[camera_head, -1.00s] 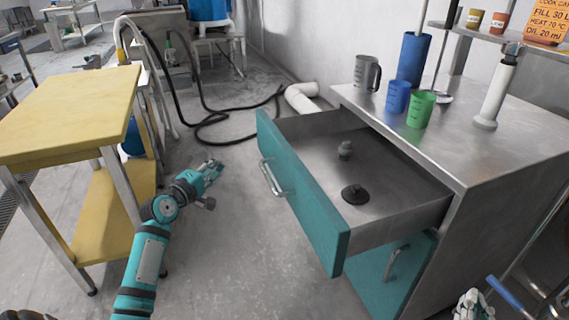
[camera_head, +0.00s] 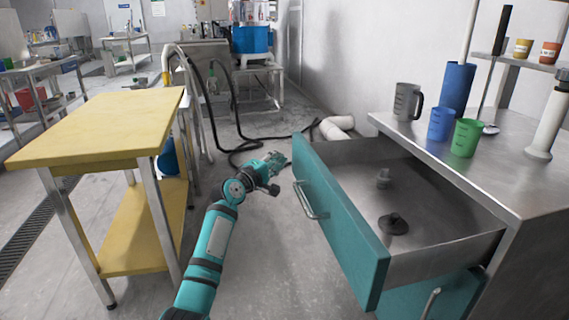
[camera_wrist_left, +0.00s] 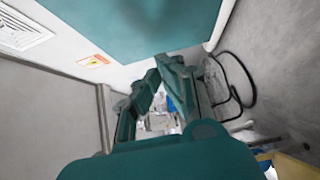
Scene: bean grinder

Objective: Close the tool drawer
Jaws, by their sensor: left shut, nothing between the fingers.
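The tool drawer (camera_head: 335,225) is pulled well out of the metal cabinet (camera_head: 535,200). Its teal front has a metal handle (camera_head: 309,200). A small grey fitting (camera_head: 383,178) and a dark round part (camera_head: 393,224) lie inside it. My left gripper (camera_head: 281,161) is to the left of the drawer front, over the floor and apart from the handle. It is shut and empty; its fingers also show in the left wrist view (camera_wrist_left: 160,78). A teal panel (camera_wrist_left: 140,22) fills the top of that view; I cannot tell what it is. My right gripper is out of view.
A yellow-topped table (camera_head: 100,125) stands at left, close to my left arm. A grey mug (camera_head: 405,101), a blue cup (camera_head: 441,124) and a green cup (camera_head: 466,138) stand on the cabinet top.

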